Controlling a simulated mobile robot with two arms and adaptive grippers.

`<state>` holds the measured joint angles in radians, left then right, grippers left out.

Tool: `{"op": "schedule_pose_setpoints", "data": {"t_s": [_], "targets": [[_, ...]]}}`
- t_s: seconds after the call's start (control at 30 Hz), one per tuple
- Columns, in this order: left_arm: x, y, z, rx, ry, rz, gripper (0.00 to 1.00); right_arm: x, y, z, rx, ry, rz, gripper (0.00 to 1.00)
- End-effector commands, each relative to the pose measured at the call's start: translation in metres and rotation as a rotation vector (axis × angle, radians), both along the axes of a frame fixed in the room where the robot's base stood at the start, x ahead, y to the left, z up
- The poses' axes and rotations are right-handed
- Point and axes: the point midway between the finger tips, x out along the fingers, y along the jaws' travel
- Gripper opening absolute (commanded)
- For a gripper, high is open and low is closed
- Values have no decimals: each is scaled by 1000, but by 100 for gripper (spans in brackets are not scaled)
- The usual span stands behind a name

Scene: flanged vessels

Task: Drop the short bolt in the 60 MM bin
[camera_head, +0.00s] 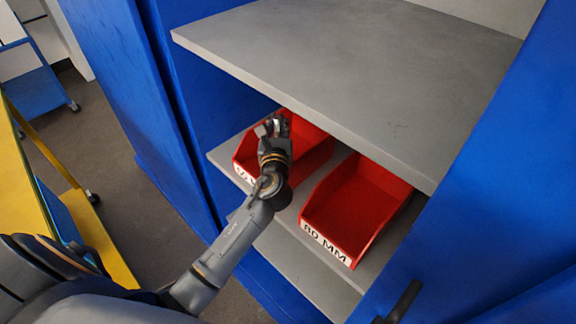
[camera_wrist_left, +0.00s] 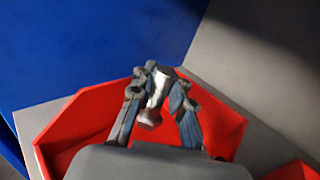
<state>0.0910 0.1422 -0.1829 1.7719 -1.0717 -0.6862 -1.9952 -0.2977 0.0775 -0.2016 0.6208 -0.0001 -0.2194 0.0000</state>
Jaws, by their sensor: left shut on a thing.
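My left gripper (camera_head: 273,124) is over the left red bin (camera_head: 312,150), below the front edge of the upper shelf. In the left wrist view the gripper (camera_wrist_left: 158,92) is shut on a short silver bolt (camera_wrist_left: 152,104), held tilted between the fingers above the same red bin (camera_wrist_left: 85,122). The bin's white label (camera_head: 243,174) is mostly hidden by my arm; only its first part shows. The bin's inside is partly hidden by my gripper. My right gripper is not in view.
A second red bin (camera_head: 357,206), labelled 80 MM, stands to the right on the lower grey shelf (camera_head: 283,232). The upper grey shelf (camera_head: 350,70) overhangs both bins. Blue cabinet sides (camera_head: 480,200) bound the shelves. A yellow cart (camera_head: 30,200) stands at the left.

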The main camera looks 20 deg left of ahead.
Motion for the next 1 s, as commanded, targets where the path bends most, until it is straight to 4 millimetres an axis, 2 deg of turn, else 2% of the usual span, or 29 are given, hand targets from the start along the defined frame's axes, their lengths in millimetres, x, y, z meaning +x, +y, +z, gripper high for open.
{"op": "schedule_pose_setpoints", "data": {"t_s": [0.03, 0.3, 0.33, 0.47, 0.8, 0.87, 1.0], "targets": [[0, 0, -3, 0, -3, 0, 0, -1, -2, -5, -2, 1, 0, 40], [0, 0, -2, 0, -3, 0, 0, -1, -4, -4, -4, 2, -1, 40], [0, 0, -2, 0, -3, 0, 19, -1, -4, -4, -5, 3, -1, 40], [0, 0, -2, 0, -2, 0, 45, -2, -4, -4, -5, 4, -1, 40], [-2, -1, -4, 0, 1, 0, 45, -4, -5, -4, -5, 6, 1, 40], [-7, -3, -4, 0, 1, 0, 45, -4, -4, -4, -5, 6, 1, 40], [-27, -12, -4, 0, 1, -2, 45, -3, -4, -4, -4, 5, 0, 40]]}}
